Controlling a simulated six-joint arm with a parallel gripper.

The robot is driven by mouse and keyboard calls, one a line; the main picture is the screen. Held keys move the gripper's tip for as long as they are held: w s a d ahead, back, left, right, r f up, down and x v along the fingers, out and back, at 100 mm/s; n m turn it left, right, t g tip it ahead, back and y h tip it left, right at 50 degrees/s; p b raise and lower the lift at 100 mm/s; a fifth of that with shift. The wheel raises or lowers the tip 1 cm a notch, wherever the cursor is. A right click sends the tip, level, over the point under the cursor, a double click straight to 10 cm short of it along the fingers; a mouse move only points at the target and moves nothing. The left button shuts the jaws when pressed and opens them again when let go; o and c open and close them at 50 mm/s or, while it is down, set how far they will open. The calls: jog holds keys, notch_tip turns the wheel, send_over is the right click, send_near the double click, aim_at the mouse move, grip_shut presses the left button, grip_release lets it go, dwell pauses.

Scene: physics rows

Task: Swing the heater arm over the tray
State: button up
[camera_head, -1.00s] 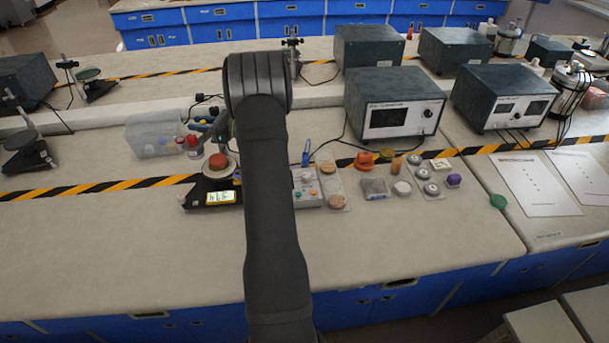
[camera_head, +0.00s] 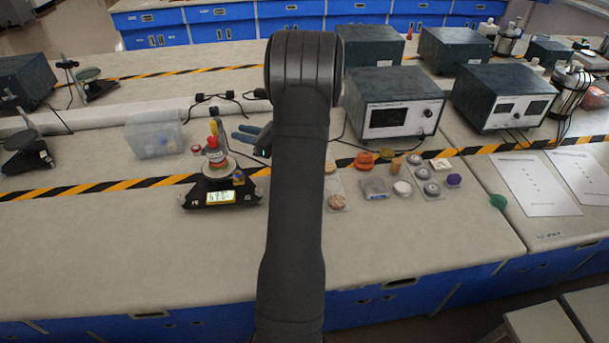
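My gripper (camera_head: 238,133) shows left of my dark arm, its two blue-grey fingers pointing left and slightly apart, with nothing seen between them. It is just right of a red and orange piece with a yellow-green top (camera_head: 215,150), which appears to stand on a black scale (camera_head: 208,194) with a lit display. I cannot pick out a heater arm for certain; a black stand with a raised part (camera_head: 27,150) is at the far left. No thing is clearly the tray; a clear bin (camera_head: 153,136) stands behind the scale, and a flat clear dish (camera_head: 375,188) lies right of my arm.
Grey instrument boxes (camera_head: 396,105) stand at the back right. Several small discs and blocks (camera_head: 402,187) lie right of my arm, with a green piece (camera_head: 498,201) near the bench edge. The front left bench is clear. My arm hides the middle.

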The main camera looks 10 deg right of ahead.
jog(key=s+d+f+n+g+h, duration=0.1)
jog(key=s+d+f+g+h, duration=0.1)
jog(key=s+g+h, duration=0.1)
jog(key=s+d+f+n+g+h, duration=0.2)
jog(key=s+d+f+h, duration=0.1)
jog(key=s+d+f+n+g+h, duration=0.2)
jog(key=s+d+f+g, duration=0.1)
jog(key=shift+s+d+f+g+h, duration=0.2)
jog(key=shift+s+g+h, duration=0.1)
jog(key=shift+h, duration=0.1)
jog(key=d+h, duration=0.1)
jog(key=d, duration=0.1)
jog(key=d+n+h, duration=0.1)
jog(key=d, duration=0.1)
jog(key=d+h, duration=0.1)
jog(key=shift+s+d+f+g, duration=0.15)
jog(key=shift+s+d+g, duration=0.15)
jog(key=shift+s+d, duration=0.1)
jog(key=shift+d+n+h, duration=0.3)
jog(key=shift+d+h, duration=0.3)
jog(key=shift+d, duration=0.15)
jog(key=shift+a, duration=0.15)
